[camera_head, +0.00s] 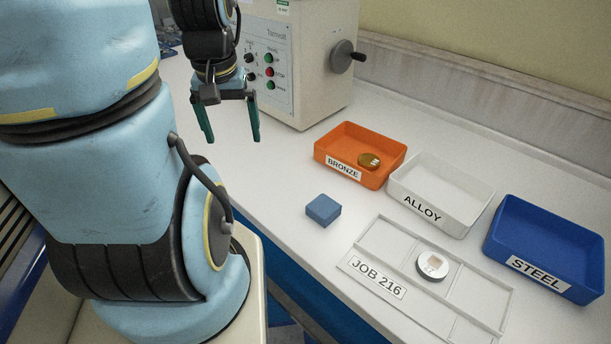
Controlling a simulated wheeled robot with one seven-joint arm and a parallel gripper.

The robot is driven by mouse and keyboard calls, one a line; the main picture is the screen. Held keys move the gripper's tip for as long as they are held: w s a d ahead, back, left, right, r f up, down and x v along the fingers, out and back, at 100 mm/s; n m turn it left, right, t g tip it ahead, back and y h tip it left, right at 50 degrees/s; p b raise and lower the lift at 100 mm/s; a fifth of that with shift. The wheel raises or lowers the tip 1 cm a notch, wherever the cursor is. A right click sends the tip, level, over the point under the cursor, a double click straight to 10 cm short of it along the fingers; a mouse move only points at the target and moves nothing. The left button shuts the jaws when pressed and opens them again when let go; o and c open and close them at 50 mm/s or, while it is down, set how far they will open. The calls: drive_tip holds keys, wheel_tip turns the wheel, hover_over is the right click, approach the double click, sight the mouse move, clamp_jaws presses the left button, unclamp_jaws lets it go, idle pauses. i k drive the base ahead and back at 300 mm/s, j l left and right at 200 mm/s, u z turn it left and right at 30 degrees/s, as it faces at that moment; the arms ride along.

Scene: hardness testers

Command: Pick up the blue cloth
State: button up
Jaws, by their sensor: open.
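The blue cloth (323,210) is a small folded square pad. It lies flat on the white bench, in front of the orange tray and left of the JOB 216 holder. My gripper (231,138) hangs above the bench to the left of the cloth and farther back, in front of the tester. Its two teal fingers point down and are apart, with nothing between them. The cloth is fully in view and clear of the gripper.
The hardness tester (300,60) stands behind my gripper. The orange BRONZE tray (330,152) holds a bronze disc (368,160). The white ALLOY tray (425,207) and blue STEEL tray (545,262) look empty. The JOB 216 holder (385,240) carries a silver disc (432,265).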

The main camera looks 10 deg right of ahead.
sight(323, 209)
drive_tip(key=z, duration=1.1)
drive_tip(key=k+j+z, duration=0.1)
drive_tip(key=z, duration=0.2)
drive_tip(key=k+z, duration=0.35)
drive_tip(key=i, duration=0.45)
drive_tip(key=k+u, duration=0.15)
drive_tip(key=k, duration=0.35)
drive_tip(key=u, duration=0.45)
drive_tip(key=l+u, duration=0.1)
drive_tip(key=u, duration=0.75)
drive_tip(key=l+u, duration=0.1)
drive_tip(key=u, duration=0.3)
drive_tip(key=k+l+u, duration=0.2)
drive_tip(key=k+l, duration=0.05)
drive_tip(key=k, duration=0.05)
